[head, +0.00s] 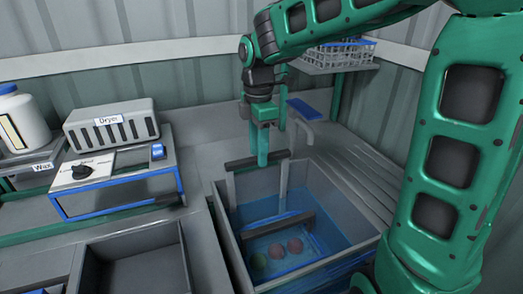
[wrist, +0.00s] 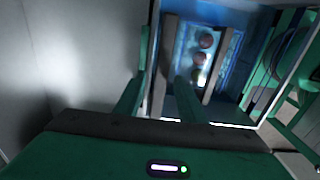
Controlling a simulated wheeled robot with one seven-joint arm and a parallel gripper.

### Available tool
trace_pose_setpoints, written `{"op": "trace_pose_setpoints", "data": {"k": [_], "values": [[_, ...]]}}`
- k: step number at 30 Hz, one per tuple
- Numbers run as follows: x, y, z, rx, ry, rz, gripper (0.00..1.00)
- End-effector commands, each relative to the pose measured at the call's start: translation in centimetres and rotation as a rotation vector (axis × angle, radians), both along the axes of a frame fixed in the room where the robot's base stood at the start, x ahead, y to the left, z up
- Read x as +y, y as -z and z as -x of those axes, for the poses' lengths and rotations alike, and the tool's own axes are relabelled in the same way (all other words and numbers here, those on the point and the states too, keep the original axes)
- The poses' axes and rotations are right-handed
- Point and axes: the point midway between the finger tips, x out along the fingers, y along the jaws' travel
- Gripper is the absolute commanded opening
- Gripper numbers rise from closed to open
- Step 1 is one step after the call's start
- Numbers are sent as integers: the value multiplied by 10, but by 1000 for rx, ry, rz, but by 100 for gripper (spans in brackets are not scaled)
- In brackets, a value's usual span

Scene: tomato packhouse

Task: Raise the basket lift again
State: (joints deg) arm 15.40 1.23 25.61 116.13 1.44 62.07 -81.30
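The basket lift's dark handle bar (head: 257,160) stands on two grey posts over a wash tank (head: 225,225). Lower in the tank, a second dark bar (head: 278,224) crosses above the blue water. Two reddish tomatoes (head: 295,245) and a greenish one (head: 258,262) lie under the water; the basket itself is hard to make out. My gripper (head: 270,150) points down at the handle bar. In the wrist view its fingers (wrist: 160,92) are spread apart, with a dark upright-looking bar (wrist: 161,65) between them; firm contact does not show.
A dryer (head: 110,125) and a control panel with a black knob (head: 82,172) stand to the left. A white wax bottle (head: 20,120) is at the far left. An empty grey bin (head: 140,260) is left of the tank. A wire basket (head: 340,55) sits on a shelf behind.

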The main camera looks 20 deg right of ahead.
Motion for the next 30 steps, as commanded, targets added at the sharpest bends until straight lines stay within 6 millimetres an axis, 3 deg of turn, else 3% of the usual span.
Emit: {"op": "trace_pose_setpoints", "data": {"k": [10,11,15,18,19,25,30], "values": [[0,5,0,0,1,0,36],[0,5,0,0,1,0,34],[0,5,0,0,1,0,0],[-1,4,0,-1,2,0,0],[-16,4,-1,-2,11,1,0],[-3,-4,-1,-5,5,1,0],[0,-28,-2,-9,2,0,0]]}}
